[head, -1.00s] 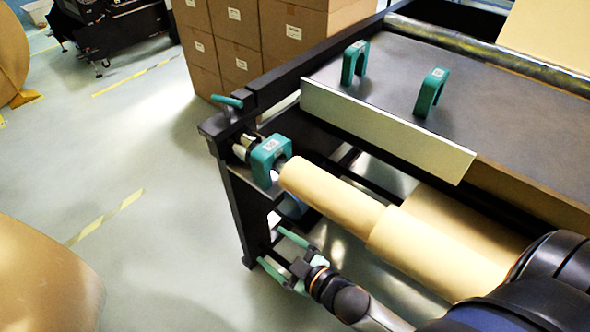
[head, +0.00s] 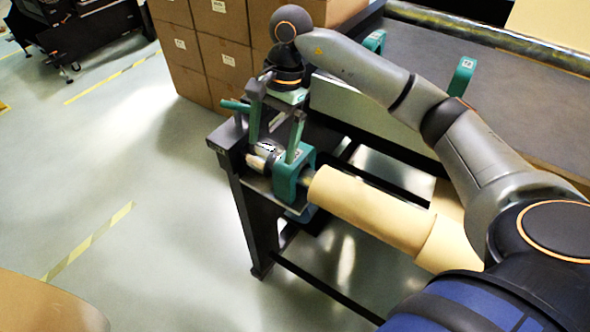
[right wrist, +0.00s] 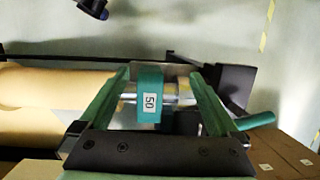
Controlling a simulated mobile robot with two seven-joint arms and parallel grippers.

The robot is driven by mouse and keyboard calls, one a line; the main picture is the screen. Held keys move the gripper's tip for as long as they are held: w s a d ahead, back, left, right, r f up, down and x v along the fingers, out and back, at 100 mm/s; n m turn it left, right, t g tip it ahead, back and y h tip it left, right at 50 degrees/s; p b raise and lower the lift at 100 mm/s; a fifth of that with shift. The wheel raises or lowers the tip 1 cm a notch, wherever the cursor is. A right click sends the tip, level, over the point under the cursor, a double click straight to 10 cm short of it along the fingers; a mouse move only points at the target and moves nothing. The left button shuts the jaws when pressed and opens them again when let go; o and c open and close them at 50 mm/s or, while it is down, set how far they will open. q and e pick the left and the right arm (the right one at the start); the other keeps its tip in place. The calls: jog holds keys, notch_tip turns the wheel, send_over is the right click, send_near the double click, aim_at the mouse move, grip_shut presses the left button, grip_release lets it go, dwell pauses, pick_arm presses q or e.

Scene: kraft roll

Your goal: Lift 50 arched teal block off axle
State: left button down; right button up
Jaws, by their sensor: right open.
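The arched teal block (head: 290,182) straddles the metal axle at the near left corner of the dark frame, beside the end of the kraft roll (head: 365,207). In the right wrist view the block (right wrist: 150,84) shows its label 50, with the shiny axle (right wrist: 185,91) beside it. My right gripper (head: 272,152) is open and points down from above the block. In the right wrist view its two fingers (right wrist: 158,78) stand apart, one on each side of the block, with visible gaps. Whether the fingertips reach block height is hard to tell. My left gripper is not in view.
Two more teal arched blocks (head: 463,76) stand on the dark tabletop (head: 520,100), partly behind my right arm. A teal handle (head: 235,105) sticks out at the frame's corner. Cardboard boxes (head: 215,60) are stacked behind. The floor at left is open.

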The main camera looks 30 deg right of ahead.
jog(key=d+r+h, duration=0.3)
jog(key=d, duration=0.4)
send_over(297, 152)
jog(key=s, duration=0.1)
jog(key=f, duration=0.6)
jog(key=shift+s+a, duration=0.1)
jog(key=shift+a, duration=0.2)
jog(key=shift+w+d+f+p, duration=0.1)
jog(key=shift+w+f+p, duration=0.1)
jog(key=shift+f, duration=0.85)
jog(key=shift+w+d+f+p, duration=0.1)
jog(key=shift+w+f+p, duration=0.05)
jog(key=shift+f, duration=0.9)
jog(key=shift+w+f+p, duration=0.2)
jog(key=shift+f, duration=0.85)
grip_shut()
